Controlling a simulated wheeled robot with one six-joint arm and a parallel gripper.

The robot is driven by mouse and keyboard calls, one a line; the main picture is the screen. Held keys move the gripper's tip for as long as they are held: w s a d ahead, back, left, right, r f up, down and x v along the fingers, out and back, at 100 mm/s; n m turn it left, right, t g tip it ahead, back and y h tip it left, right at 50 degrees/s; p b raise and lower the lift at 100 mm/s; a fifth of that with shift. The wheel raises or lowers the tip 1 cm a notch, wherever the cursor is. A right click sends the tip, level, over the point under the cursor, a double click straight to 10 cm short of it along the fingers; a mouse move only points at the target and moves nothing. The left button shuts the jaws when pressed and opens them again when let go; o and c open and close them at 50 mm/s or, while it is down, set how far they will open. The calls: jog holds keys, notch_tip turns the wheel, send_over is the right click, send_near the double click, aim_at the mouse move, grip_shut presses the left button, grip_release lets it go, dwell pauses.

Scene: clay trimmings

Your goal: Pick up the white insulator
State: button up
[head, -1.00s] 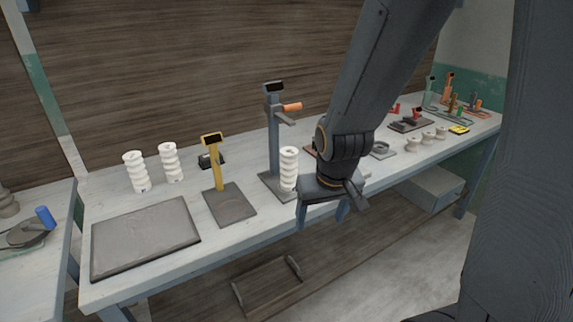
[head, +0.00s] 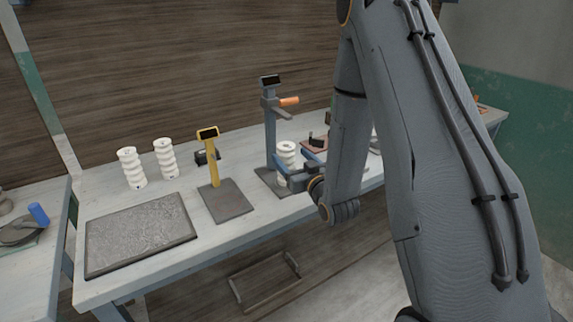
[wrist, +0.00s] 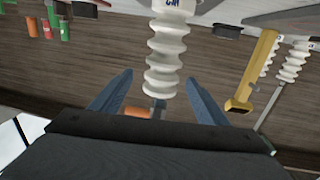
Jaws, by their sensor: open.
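A white ribbed insulator (head: 287,150) stands upright at the grey stand with the orange handle. In the wrist view, which is upside down, the insulator (wrist: 166,50) is between the two blue-grey fingers, with a visible gap on each side. Two more white insulators (head: 131,168) (head: 165,158) stand at the left back of the bench; insulators also show at the right of the wrist view (wrist: 292,62).
The grey stand (head: 270,130) rises close behind the gripper, its orange handle (head: 289,101) above. A yellow stand (head: 213,165) on a dark plate is to the left. A flat grey slab (head: 140,238) lies front left. My arm hides much of the bench's right side.

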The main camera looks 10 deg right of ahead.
aim_at(281, 146)
jog(key=shift+w+a+r+p, duration=0.1)
jog(key=shift+w+p, duration=0.1)
jog(key=shift+w, duration=0.3)
jog(key=shift+w+a+r+p, duration=0.1)
jog(key=shift+w+p, duration=0.05)
jog(key=shift+w, duration=0.3)
jog(key=shift+w+a+f+p, duration=0.15)
jog(key=shift+w+p, duration=0.3)
jog(key=shift+w, duration=0.5)
jog(key=shift+w+a+r+p, duration=0.1)
jog(key=shift+w+a+p, duration=0.25)
jog(key=shift+w, duration=0.6)
jog(key=shift+w+a+f+p, duration=0.15)
jog(key=shift+w+p, duration=0.35)
jog(key=shift+w, duration=0.45)
jog(key=c, duration=1.3)
jog(key=shift+r, duration=0.1)
jog(key=shift+c, duration=1.4)
